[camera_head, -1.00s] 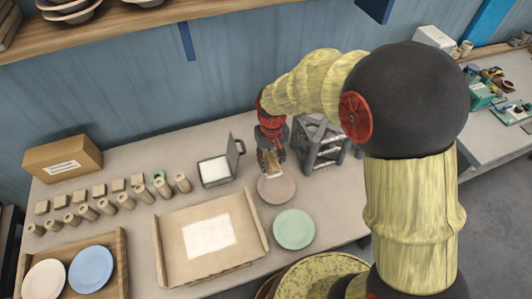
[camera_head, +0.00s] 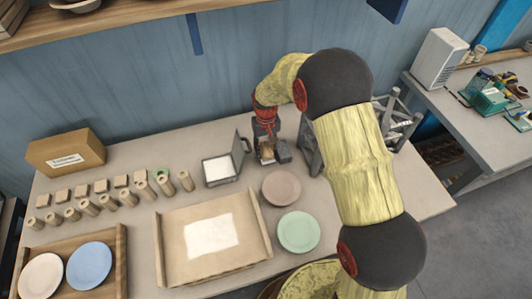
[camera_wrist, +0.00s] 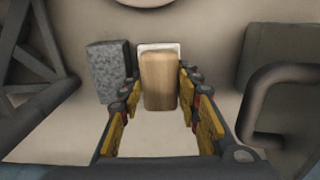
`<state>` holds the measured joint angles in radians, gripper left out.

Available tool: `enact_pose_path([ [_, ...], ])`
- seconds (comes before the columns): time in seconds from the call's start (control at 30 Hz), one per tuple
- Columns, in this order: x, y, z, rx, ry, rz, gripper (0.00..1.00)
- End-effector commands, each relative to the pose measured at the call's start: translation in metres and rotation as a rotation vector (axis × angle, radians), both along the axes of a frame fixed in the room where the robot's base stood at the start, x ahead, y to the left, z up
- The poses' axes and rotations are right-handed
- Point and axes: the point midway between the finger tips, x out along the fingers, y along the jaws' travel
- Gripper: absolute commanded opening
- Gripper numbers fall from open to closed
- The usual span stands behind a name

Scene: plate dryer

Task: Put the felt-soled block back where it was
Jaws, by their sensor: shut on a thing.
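The felt-soled block (camera_wrist: 158,80) is a light wooden block with a white layer showing at its far edge in the wrist view. My gripper (camera_wrist: 158,88) is shut on it, one finger on each side. In the head view, my gripper (camera_head: 266,151) points down at the back of the table, between the white-filled tray and the rack. I cannot tell whether the block touches the table. A speckled grey block (camera_wrist: 108,70) stands close to the left of the held block; it also shows beside my gripper in the head view (camera_head: 283,152).
The white-filled tray (camera_head: 218,170) with a raised handled lid stands left of my gripper. The grey rack (camera_head: 308,145) is to the right, partly hidden by my arm. A pink plate (camera_head: 281,188) and a green plate (camera_head: 299,231) lie in front. Several wooden pegs stand farther left.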

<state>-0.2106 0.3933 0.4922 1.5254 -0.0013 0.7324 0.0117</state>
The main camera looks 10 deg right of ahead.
Motion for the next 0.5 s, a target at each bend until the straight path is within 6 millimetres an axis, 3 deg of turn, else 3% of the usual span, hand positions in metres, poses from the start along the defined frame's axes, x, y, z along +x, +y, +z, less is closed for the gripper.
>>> enact_pose_path([
  [0.1, -0.001, 0.0, -0.02, -0.001, 0.003, 0.0, 0.0],
  [0.5, -0.001, 0.0, -0.024, 0.0, 0.001, 0.0, 0.0],
])
